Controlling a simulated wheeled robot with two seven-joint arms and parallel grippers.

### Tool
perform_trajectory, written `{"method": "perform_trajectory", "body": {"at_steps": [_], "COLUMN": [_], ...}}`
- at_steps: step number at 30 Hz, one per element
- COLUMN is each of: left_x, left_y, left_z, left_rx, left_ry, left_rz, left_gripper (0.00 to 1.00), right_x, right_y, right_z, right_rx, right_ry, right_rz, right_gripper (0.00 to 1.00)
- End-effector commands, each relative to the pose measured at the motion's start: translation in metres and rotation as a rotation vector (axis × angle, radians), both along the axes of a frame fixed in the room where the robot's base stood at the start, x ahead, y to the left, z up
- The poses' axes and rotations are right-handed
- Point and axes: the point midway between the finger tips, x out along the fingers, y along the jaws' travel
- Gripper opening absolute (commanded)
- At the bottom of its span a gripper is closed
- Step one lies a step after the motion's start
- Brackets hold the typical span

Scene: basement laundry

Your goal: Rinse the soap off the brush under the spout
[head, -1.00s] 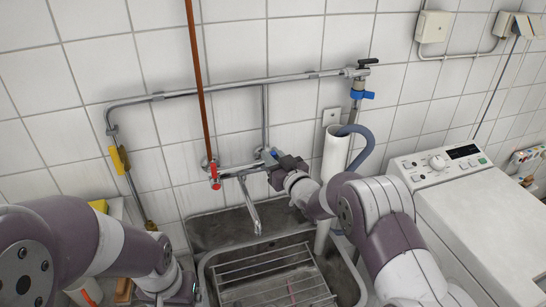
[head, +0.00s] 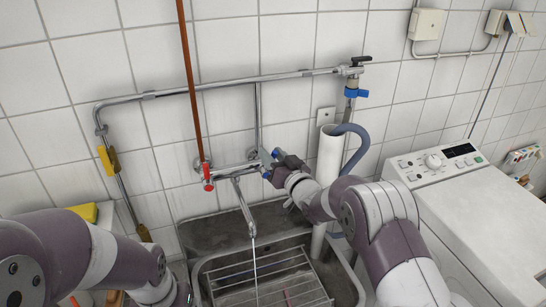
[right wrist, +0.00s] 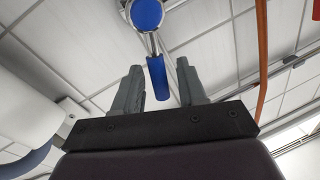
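The metal spout (head: 243,205) reaches out from the wall tap over the sink (head: 205,275), and a thin stream of water (head: 256,270) falls from it. My right gripper (head: 272,165) is at the tap's blue lever. In the right wrist view its fingers (right wrist: 159,88) stand apart, with the blue lever (right wrist: 157,78) between them and a gap on each side. My left arm comes in at the lower left; its wrist is at the bottom edge and its gripper is out of frame. I cannot make out the brush.
A wire rack (head: 270,283) lies in the sink. A white standpipe (head: 329,155) with a grey hose stands right of the tap, beside my right arm. A washing machine (head: 475,215) fills the right. A red-handled valve (head: 207,174) sits left of the spout.

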Motion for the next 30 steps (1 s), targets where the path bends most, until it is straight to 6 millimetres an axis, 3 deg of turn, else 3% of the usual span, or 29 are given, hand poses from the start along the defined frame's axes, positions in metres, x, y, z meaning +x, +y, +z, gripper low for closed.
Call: {"method": "perform_trajectory", "body": {"at_steps": [5, 19, 24, 30], "left_x": [0.0, 0.0, 0.0, 0.0], "left_y": [0.0, 0.0, 0.0, 0.0], "left_z": [-0.002, -0.017, -0.018, -0.017], "left_rx": [0.0, 0.0, 0.0, 0.0], "left_ry": [0.0, 0.0, 0.0, 0.0], "left_rz": [0.0, 0.0, 0.0, 0.0], "left_gripper": [0.9, 0.9, 0.9, 0.9], "right_x": [-0.008, -0.098, -0.11, -0.111], "right_y": [-0.005, -0.055, -0.061, -0.061], "right_z": [-0.001, -0.007, -0.007, -0.007], "right_rx": [0.0, 0.0, 0.0, 0.0], "right_ry": [-0.001, 0.001, 0.0, 0.0], "right_rz": [-0.001, -0.002, 0.0, 0.0], "right_gripper": [0.41, 0.41, 0.41, 0.41]}}
